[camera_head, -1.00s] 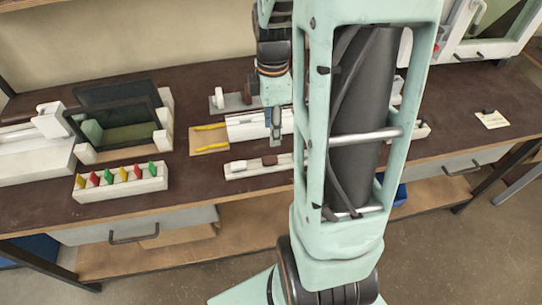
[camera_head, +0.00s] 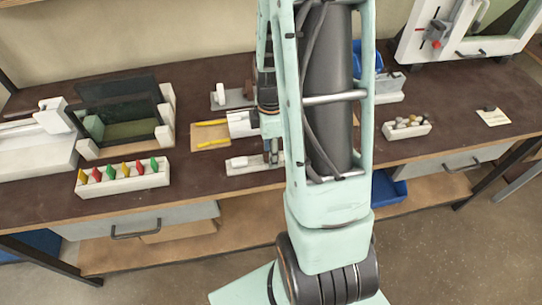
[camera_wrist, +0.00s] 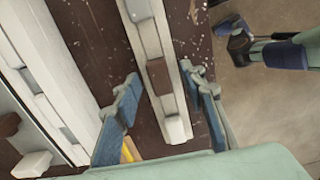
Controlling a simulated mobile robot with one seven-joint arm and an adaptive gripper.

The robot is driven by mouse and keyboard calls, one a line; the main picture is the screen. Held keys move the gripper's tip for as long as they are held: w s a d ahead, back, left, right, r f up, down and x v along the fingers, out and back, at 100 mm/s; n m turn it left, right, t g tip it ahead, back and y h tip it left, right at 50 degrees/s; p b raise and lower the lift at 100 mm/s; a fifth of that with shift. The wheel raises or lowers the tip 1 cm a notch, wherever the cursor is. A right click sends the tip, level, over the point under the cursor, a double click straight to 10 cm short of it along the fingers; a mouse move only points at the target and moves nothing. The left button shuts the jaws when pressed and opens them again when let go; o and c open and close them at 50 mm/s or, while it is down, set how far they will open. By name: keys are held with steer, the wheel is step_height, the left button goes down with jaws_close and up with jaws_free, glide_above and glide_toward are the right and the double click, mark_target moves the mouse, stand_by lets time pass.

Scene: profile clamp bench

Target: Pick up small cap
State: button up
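Which part is the small cap is not certain. A small brown block (camera_wrist: 158,76) sits on a narrow white rail (camera_wrist: 152,40) in the wrist view. A whitish block (camera_wrist: 178,128) is at the rail's near end. In the head view the rail (camera_head: 240,166) lies near the bench's front edge, partly hidden by my arm. My gripper (camera_wrist: 160,78) is open, with one blue-grey finger on each side of the rail and the brown block between the fingertips. No contact shows. In the head view my gripper (camera_head: 271,156) is over the rail's right part.
A larger white profile (camera_wrist: 50,70) runs beside the rail. A tool with yellow handles (camera_head: 212,123) lies behind it on a board. A white rack (camera_head: 125,184) of coloured pieces stands left. A small white holder (camera_head: 407,129) is at right. Bare bench (camera_head: 455,110) lies beyond it.

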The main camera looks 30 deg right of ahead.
steer(key=c, duration=0.8)
steer(key=shift+r, duration=0.1)
